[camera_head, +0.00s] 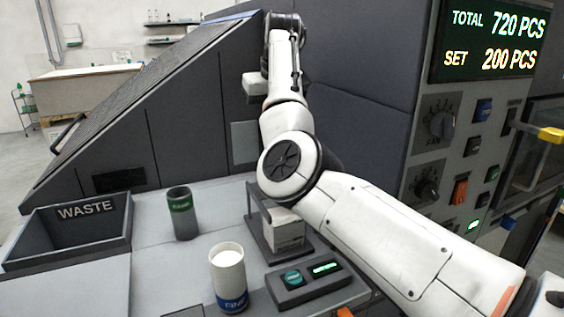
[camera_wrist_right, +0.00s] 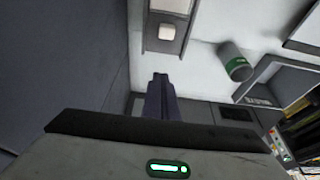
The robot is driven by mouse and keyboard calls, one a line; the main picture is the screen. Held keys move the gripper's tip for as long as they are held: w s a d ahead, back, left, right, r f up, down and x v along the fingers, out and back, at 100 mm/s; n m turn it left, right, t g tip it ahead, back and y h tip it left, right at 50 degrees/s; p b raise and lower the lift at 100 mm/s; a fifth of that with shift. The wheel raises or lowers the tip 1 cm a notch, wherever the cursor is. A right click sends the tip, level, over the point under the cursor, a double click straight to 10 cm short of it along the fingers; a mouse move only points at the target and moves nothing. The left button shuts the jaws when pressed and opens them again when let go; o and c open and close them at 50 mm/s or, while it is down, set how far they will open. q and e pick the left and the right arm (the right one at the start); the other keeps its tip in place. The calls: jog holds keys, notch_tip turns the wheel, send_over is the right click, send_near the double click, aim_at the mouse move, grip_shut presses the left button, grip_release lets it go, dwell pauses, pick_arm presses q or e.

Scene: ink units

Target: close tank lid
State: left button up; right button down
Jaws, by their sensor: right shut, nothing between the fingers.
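The dark grey machine housing (camera_head: 180,110) has a long sloping ribbed panel (camera_head: 150,85) on its top left, with a bar handle (camera_head: 68,132) near its low end. I cannot tell for certain which part is the tank lid. My right arm rises across the head view to the top of the housing, and its wrist folds down in front of the dark front face. My right gripper (camera_wrist_right: 160,95) shows in the wrist view as narrow dark fingers, shut and empty, above the work surface. Its tips are hard to make out in the head view. My left gripper is not in view.
A WASTE bin (camera_head: 128,215) stands at the left. A dark green-banded cup (camera_head: 182,215), a white cup (camera_head: 228,275), a stand with a white block (camera_head: 287,232) and a button box (camera_head: 305,285) occupy the worktop. A control panel (camera_head: 450,150) is at the right.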

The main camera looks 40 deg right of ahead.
jog(key=x, duration=0.4)
jog(key=p+x, duration=0.1)
jog(key=x, duration=0.4)
jog(key=shift+a+f, duration=0.15)
jog(key=shift+a, duration=0.1)
jog(key=shift+s+f, duration=0.1)
jog(key=shift+f, duration=0.15)
jog(key=shift+s+a+p, duration=0.15)
jog(key=shift+s+a, duration=0.05)
jog(key=shift+s, duration=0.7)
jog(key=shift+s+a+p, duration=0.15)
jog(key=shift+s+a, duration=0.05)
jog(key=shift+s, duration=0.7)
